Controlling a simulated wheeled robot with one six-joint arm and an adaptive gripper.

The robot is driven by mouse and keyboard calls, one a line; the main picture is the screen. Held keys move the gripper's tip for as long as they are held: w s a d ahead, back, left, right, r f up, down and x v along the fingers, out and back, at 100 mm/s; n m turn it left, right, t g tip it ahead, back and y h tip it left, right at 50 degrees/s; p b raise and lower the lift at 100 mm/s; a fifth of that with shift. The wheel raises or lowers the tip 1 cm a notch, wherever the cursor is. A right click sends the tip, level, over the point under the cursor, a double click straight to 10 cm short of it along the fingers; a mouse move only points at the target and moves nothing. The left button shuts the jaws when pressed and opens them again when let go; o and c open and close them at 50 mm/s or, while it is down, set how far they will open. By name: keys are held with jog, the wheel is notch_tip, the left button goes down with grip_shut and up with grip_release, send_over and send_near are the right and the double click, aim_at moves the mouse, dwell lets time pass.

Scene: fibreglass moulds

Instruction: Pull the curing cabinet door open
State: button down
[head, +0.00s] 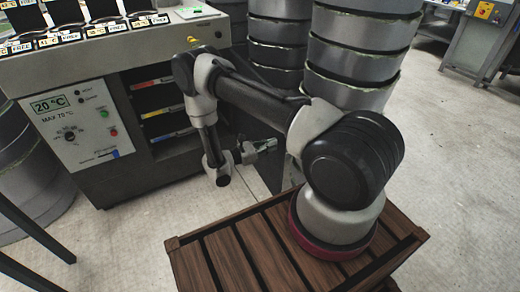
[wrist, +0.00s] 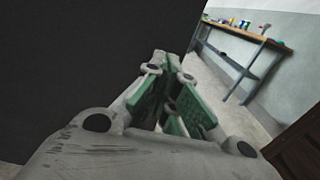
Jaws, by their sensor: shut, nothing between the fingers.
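The curing cabinet (head: 60,80) stands at the left in the head view, with a control panel reading 20 °C on its front. Its front opening shows shelves with red, yellow and blue-edged trays (head: 160,110) inside. A dark panel (head: 266,172), apparently the cabinet door, stands swung out at the right of the opening, partly hidden by my arm. My gripper (head: 264,146) is shut and empty beside this panel. In the wrist view, its green-padded fingers (wrist: 166,68) are together near the edge of a large dark surface (wrist: 75,65). No door handle shows clearly.
Stacked grey round moulds (head: 355,60) stand behind my arm. My arm's base is on a brown slatted wooden platform (head: 235,258). A workbench (wrist: 245,35) with small items stands along the far wall. The concrete floor (head: 120,240) in front of the cabinet is clear.

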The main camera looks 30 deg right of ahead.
jog(key=shift+d, duration=0.6)
jog(key=d, duration=1.5)
jog(key=shift+d, duration=0.2)
jog(key=shift+w, duration=0.1)
jog(key=s+a, duration=0.3)
jog(key=a, duration=1)
jog(key=shift+s+a, duration=0.15)
jog(key=shift+a, duration=0.15)
